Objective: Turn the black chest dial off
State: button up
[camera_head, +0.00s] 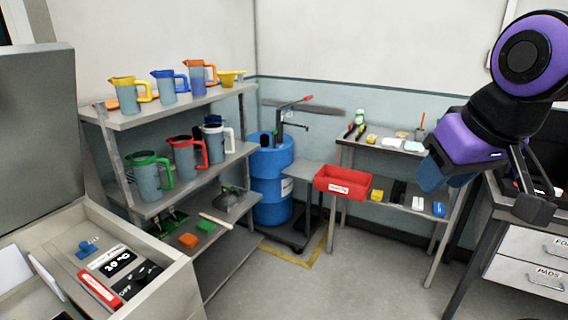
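The chest (165,245) is a pale grey box at the lower left. A panel on its top carries a black display reading about 30 °C (117,262). The black dial (141,278) sits below the display, with an "OFF" mark beside it. The dial is small and dark, so I cannot tell where it points. My gripper (530,190) is at the far right, high above the floor and far from the chest.
A red switch-like part (98,290) and a blue part (86,247) are on the chest panel. A grey shelf rack (170,115) with several jugs stands behind it. A blue drum (271,185), a red bin (342,184) and a drawer cabinet (530,250) stand farther right. The middle floor is clear.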

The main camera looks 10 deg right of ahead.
aim_at(140, 275)
jog(key=u, duration=1.7)
